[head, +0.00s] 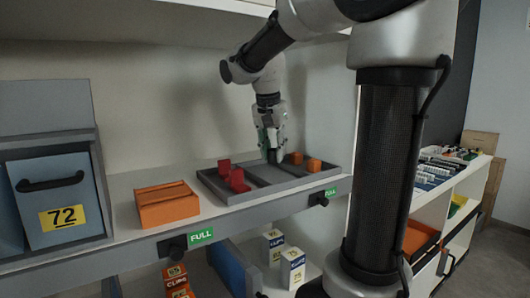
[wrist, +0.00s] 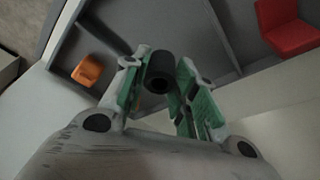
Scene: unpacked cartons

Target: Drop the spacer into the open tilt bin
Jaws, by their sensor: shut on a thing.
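My gripper (head: 272,152) is over the grey divided tray (head: 250,197), near its middle compartment, pointing down. In the wrist view its green-padded fingers (wrist: 160,98) are shut on the spacer (wrist: 160,68), a short black cylinder with a hole in its end. In the head view the spacer (head: 276,157) is a small dark shape at the fingertips. I cannot tell whether it touches the tray floor. The blue-grey tilt bin (head: 88,205), with a black handle and a yellow 72 label, is at the far left, away from my gripper. Its inside is hidden.
Red pieces (head: 238,180) are in the tray's left compartment and orange blocks (head: 314,165) in the right. An orange carton (head: 167,210) stands on the shelf between bin and tray. Green FULL signs (head: 200,236) mark the shelf edge. Small cartons (head: 292,268) stand below. An upper shelf overhangs.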

